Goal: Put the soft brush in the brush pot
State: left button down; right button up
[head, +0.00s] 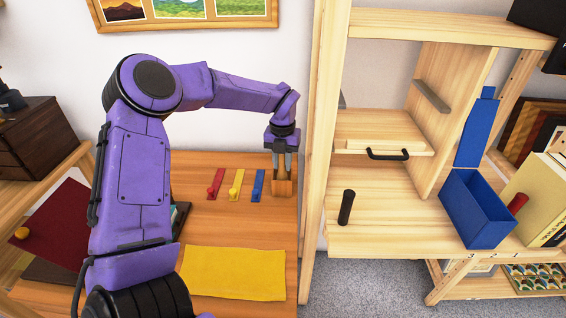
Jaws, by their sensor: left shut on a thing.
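My left gripper (283,168) points straight down at the back right of the wooden table, its fingers shut on a slim thing, apparently the soft brush, which is mostly hidden by the fingers. Directly below the fingertips is a small brown wooden piece (283,188), which looks like the brush pot. I cannot tell whether the brush is inside it or just above it. My right gripper is not in view.
Red (215,184), yellow (236,185) and blue (258,185) strips lie left of the gripper. A yellow cloth (234,273) covers the table front. A wooden shelf unit (385,215) with a blue bin (478,210) stands close on the right.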

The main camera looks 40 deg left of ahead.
pick_arm(q)
jog(key=shift+s+f, duration=0.1)
jog(key=shift+f, duration=0.15)
jog(key=c, duration=0.9)
grip_release()
notch_tip(320, 180, up, 12)
jog(key=shift+r, duration=0.2)
jog(key=shift+r, duration=0.1)
